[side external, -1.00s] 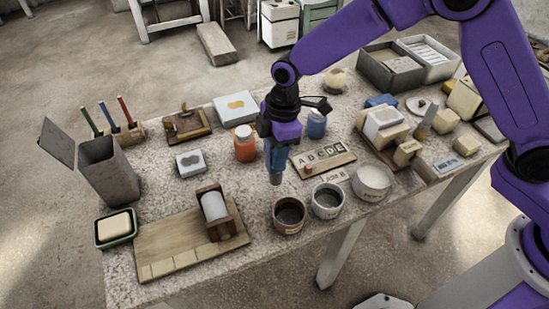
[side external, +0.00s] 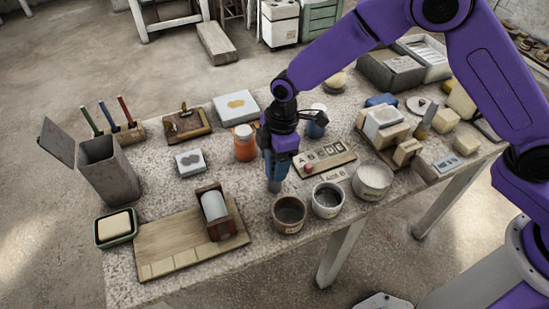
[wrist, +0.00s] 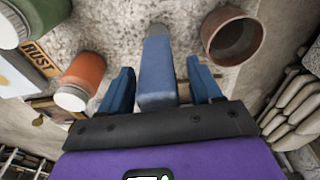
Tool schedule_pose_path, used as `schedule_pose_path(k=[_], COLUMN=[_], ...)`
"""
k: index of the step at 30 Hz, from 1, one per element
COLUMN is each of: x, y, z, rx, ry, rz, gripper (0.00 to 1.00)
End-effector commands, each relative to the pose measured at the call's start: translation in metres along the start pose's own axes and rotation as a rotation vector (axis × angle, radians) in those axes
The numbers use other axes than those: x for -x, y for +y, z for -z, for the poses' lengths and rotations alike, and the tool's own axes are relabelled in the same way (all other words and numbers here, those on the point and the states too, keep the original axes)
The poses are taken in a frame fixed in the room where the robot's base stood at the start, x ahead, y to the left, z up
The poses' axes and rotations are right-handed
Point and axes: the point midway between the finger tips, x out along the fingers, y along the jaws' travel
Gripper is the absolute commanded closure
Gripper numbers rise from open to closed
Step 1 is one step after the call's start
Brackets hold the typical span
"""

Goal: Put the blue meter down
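In the wrist view the meter (wrist: 157,72) lies between the two blue fingers of my gripper (wrist: 160,78), with a narrow gap showing on each side. The fingers look open. The meter's upper end is hidden by the gripper.
A brown cup (side external: 289,214) stands close right of the meter, with a grey cup (side external: 327,199) beyond. An orange jar (side external: 244,143) is behind left, a letter board (side external: 323,158) behind right. A wooden holder with a white roller (side external: 215,207) stands left. Speckled tabletop is bare around the meter.

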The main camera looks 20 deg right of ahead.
Motion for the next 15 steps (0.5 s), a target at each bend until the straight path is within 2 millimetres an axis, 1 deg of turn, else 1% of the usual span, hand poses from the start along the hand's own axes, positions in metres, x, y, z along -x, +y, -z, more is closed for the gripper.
schedule_pose_path(k=[4,7,11,15], x=[0.006,0.018,0.043,0.072], y=[0.0,0.001,0.001,0.001], z=[0.001,0.001,0.002,0.001], rx=[0.0,0.0,-0.001,0.0], ry=[0.001,0.003,0.005,0.004], rz=[-0.001,-0.002,-0.005,-0.004], gripper=[0.36,0.36,0.36,0.36])
